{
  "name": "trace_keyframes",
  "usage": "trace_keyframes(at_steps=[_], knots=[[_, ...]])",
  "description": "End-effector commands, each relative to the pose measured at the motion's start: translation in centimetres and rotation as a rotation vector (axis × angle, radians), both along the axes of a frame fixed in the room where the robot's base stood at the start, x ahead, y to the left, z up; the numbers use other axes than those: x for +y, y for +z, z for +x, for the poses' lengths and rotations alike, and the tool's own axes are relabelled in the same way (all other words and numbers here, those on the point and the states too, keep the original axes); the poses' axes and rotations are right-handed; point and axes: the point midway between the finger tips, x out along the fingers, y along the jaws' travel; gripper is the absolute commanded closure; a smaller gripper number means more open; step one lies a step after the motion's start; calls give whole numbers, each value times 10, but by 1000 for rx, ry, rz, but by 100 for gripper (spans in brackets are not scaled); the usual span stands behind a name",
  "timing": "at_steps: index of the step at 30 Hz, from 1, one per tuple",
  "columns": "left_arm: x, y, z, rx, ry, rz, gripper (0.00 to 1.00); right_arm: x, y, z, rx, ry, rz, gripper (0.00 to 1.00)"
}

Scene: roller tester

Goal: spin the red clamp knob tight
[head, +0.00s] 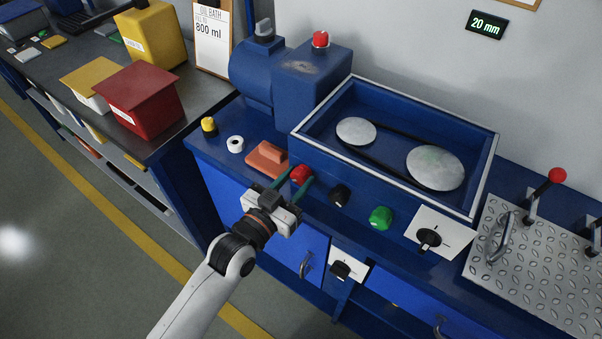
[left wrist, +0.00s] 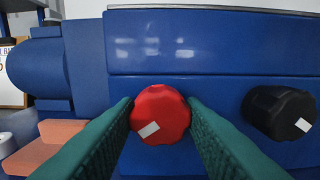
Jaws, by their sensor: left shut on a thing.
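The red clamp knob (head: 302,174) sits on the front face of the blue tester, below the left part of the open-topped tray. It has a scalloped rim and a white mark, seen in the left wrist view (left wrist: 160,114) at the lower left of its face. My left gripper (head: 294,185) reaches it from the front. Its green fingers lie one on each side of the knob and touch its rim, shut on it. My right gripper is in neither view.
A black knob (head: 340,195) and a green knob (head: 381,217) sit to the right on the same face. An orange block (head: 268,158) lies close on the left. The blue tray (head: 470,123) with two discs and a belt is above. The floor in front is clear.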

Motion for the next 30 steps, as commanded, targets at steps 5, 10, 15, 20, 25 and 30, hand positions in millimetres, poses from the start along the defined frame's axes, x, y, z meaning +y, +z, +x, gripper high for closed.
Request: trace_keyframes(at_steps=[5, 10, 15, 20, 25, 30], knots=[[1, 2, 0, -69, 0, 98, 100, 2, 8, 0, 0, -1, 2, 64], [1, 3, 0, -288, -2, 404, 100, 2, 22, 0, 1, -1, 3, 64], [0, 0, 0, -409, 0, 565, 100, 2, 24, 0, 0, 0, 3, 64], [0, -1, 0, -413, 0, 570, 100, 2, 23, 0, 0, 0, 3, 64], [1, 0, 0, -450, 0, 623, 100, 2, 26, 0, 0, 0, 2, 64], [1, 1, 0, -670, -2, 926, 100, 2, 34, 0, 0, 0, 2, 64]])
